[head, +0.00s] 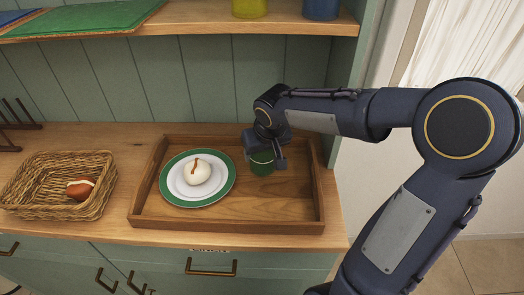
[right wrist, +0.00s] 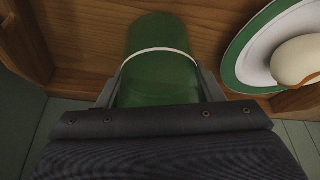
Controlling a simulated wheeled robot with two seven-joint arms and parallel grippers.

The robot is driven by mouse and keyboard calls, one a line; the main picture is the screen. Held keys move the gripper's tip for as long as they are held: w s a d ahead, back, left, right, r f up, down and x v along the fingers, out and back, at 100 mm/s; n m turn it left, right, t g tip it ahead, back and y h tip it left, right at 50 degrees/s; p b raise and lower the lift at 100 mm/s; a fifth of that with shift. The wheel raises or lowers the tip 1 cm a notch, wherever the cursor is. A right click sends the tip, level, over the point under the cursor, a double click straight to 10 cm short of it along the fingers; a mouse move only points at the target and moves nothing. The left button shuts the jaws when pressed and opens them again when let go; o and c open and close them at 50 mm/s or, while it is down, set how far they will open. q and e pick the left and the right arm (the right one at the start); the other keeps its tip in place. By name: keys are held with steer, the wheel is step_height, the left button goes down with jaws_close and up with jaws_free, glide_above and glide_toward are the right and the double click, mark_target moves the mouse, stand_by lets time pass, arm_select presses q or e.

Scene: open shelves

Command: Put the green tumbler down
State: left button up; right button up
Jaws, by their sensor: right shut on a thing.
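The green tumbler (head: 262,164) is over the back part of a wooden tray (head: 270,226), right of a plate. In the right wrist view the tumbler (right wrist: 160,75) is dark green with a pale ring and lies between the two fingers. My right gripper (head: 264,152) is shut on it and hides its upper part in the head view. I cannot tell whether the tumbler's base touches the tray floor. My left gripper is not in view.
A green-rimmed plate (head: 213,199) with a whitish round food item (head: 197,172) sits in the tray's left half. The tray's front right is clear. A wicker basket (head: 93,205) stands left of the tray. A shelf (head: 215,22) with yellow and blue cups runs above.

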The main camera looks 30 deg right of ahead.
steer(key=shift+f, duration=0.15)
steer(key=o, duration=1.1)
steer(key=shift+r, duration=0.45)
steer(key=v, duration=1.1)
steer(key=shift+s+r+p, duration=0.2)
steer(key=shift+r+p, duration=0.05)
steer(key=shift+p, duration=0.2)
steer(key=shift+a, duration=0.1)
